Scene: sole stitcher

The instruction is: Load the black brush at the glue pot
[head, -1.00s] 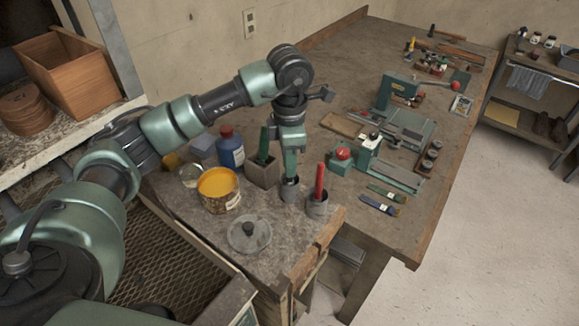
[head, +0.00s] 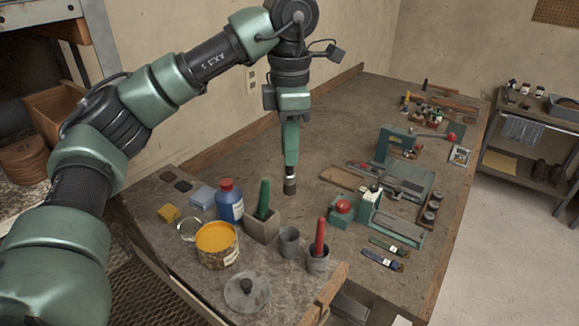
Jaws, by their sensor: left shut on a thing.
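The black brush (head: 290,186) has a green handle, a pale band and dark bristles. My left gripper (head: 292,118) is shut on its handle and holds it upright, bristles down, in the air. The brush appears above the bench, clear of the cups. The glue pot (head: 222,259) is an open tin of orange-yellow glue, below and left of the brush in the head view. A small grey cup (head: 289,243) right of the pot looks empty. My right gripper is not in view.
A red-handled brush (head: 320,236) stands in another grey cup. A green handle (head: 264,198) stands in a grey block, and a blue bottle (head: 230,206) is beside it. A round lid (head: 247,292) lies in front. The stitching equipment (head: 392,215) is to the right.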

